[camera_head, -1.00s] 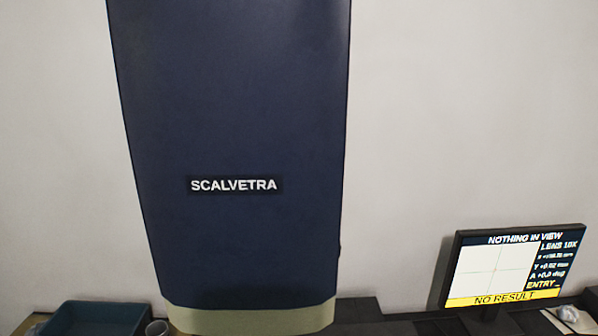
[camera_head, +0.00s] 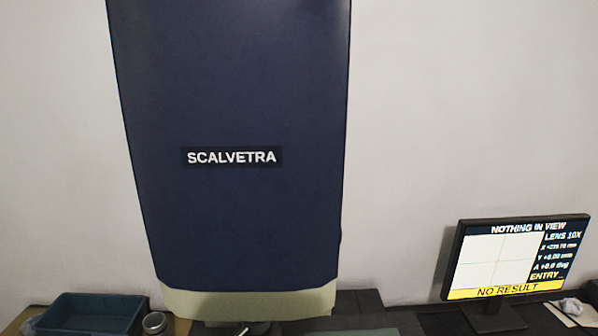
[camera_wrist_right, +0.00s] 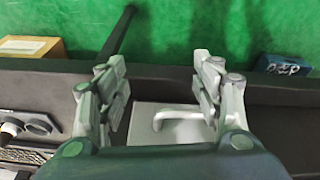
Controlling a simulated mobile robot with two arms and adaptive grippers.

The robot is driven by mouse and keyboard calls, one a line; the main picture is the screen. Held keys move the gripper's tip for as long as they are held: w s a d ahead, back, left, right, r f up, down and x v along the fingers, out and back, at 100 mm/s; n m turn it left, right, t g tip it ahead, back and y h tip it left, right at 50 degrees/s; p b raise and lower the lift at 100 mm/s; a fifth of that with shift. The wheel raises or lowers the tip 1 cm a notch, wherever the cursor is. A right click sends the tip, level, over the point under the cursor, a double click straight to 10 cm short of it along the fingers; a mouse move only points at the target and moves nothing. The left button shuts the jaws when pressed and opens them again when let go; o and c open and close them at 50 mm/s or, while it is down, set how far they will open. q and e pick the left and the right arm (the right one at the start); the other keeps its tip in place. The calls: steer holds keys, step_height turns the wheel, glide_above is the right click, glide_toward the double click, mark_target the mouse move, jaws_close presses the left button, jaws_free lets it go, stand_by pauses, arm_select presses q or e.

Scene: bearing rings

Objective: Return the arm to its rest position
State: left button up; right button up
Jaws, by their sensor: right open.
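My right gripper (camera_wrist_right: 162,88) is in the right wrist view, with its two fingers spread apart and nothing between the tips. Behind and below the fingers is a light grey plate with a curved handle-like part (camera_wrist_right: 178,113), apart from the fingers as far as I can tell. Neither gripper shows in the head view, so my left gripper and the pose of the arms are hidden.
A tall dark blue SCALVETRA machine (camera_head: 235,220) fills the head view's middle. A monitor (camera_head: 515,258) reads "NO RESULT". A blue tray (camera_head: 95,315) and a small round tin (camera_head: 154,323) are left. The wrist view shows a tan box (camera_wrist_right: 30,46), blue box (camera_wrist_right: 283,66) and black rod (camera_wrist_right: 118,32).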

steer(key=s+f+g+b, duration=0.15)
steer(key=s+f, duration=0.25)
steer(key=f, duration=0.7)
steer(key=s+f+t+b, duration=0.1)
steer(key=s+f+b, duration=0.2)
steer(key=f, duration=0.7)
steer(key=s+d+f+g+b, duration=0.1)
steer(key=s+d+f+b, duration=0.2)
steer(key=s+f, duration=0.9)
steer(key=shift+s+d+f, duration=0.15)
steer(key=shift+s+f, duration=0.25)
steer(key=shift+f, duration=0.2)
